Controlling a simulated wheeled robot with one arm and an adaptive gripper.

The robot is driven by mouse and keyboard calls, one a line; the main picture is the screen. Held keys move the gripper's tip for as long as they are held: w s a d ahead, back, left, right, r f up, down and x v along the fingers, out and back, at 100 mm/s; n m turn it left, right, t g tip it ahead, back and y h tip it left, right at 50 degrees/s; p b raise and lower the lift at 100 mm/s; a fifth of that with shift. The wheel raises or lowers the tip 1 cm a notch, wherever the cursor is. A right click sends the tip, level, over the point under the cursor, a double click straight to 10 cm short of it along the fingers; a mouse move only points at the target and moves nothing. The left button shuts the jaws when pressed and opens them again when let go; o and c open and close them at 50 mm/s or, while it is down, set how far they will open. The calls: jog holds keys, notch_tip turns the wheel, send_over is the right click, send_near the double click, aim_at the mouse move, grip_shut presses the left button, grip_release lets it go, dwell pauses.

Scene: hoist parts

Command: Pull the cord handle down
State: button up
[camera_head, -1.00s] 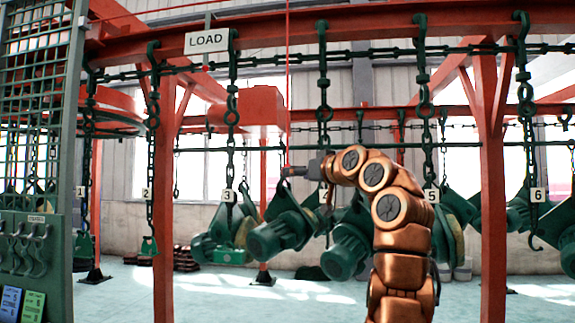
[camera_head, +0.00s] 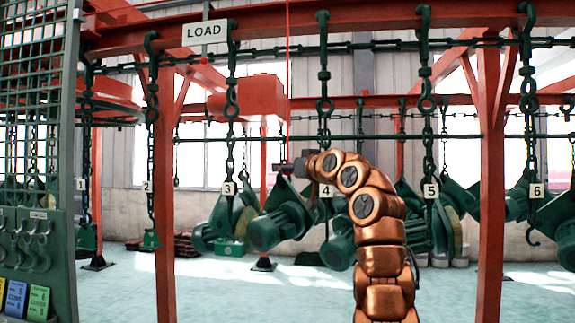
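A thin red cord (camera_head: 288,60) hangs straight down from above the top of the frame, left of the picture's middle. Its lower end reaches the tip of my gripper (camera_head: 281,167). A small reddish piece shows at the tip; I cannot tell whether it is the cord's handle or part of the gripper. My copper-coloured arm comes up from the bottom right of centre and bends over to the left, so the gripper points left, roughly level. The fingers are small and dark, and whether they are open or shut on something is unclear.
Dark green chains with hooks hang from red beams, with number tags such as 3 (camera_head: 228,188) and 5 (camera_head: 431,190). Green hoist motors (camera_head: 280,227) hang behind my arm. A mesh panel (camera_head: 35,110) stands at the left. A red post (camera_head: 491,200) stands at right.

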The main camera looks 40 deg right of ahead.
grip_shut()
dwell(0.6)
